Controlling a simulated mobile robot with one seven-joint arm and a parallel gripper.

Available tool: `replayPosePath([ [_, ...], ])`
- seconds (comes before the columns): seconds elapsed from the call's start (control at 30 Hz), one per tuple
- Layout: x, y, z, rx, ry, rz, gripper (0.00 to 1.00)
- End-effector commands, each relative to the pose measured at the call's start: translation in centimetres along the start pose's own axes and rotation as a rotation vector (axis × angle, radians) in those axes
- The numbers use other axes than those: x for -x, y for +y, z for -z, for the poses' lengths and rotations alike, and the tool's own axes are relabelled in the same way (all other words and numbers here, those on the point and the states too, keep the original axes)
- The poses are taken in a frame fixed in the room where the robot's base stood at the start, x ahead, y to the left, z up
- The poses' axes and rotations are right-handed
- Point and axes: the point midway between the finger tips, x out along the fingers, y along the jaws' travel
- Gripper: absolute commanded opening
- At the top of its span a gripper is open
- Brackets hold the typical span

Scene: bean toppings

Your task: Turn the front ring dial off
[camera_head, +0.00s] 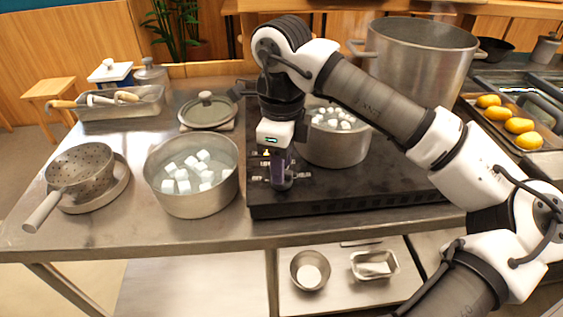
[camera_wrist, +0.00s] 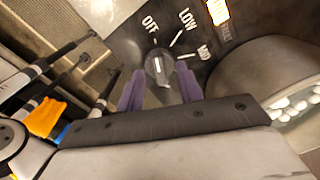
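In the wrist view the black ring dial (camera_wrist: 158,68) sits on a dark panel marked OFF, LOW and MD. Its white mark is visible on the knob, roughly toward the gap between OFF and LOW; its exact setting is hard to read. My gripper (camera_wrist: 159,78) has its two purple fingers spread on either side of the dial, close to it; whether they touch it I cannot tell. In the head view my gripper (camera_head: 281,180) points down at the front left of the black stove (camera_head: 370,190). The dial is hidden there.
An orange light (camera_wrist: 217,12) is lit on the panel. A pot with white cubes (camera_head: 335,150) stands just behind my gripper, and another pot (camera_head: 190,205) stands left of the stove. A large stockpot (camera_head: 420,60) stands behind my arm. A colander (camera_head: 80,170) is at far left.

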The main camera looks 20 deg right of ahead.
Motion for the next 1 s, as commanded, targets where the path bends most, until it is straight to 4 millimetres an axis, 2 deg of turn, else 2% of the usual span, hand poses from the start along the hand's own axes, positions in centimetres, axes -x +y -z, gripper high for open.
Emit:
replayPosePath([
  [0.17, 3.2, -0.1, -0.1, 0.000, 0.000, 0.005, 0.36],
  [0.4, 9.0, 0.0, -0.1, -0.002, 0.001, 0.004, 0.36],
  [0.53, 11.3, 0.0, 0.0, -0.001, 0.000, 0.004, 0.36],
  [0.7, 12.8, 0.0, 0.0, 0.000, 0.000, 0.002, 0.36],
  [1.0, 13.2, 0.0, 0.0, 0.001, -0.001, 0.001, 0.36],
])
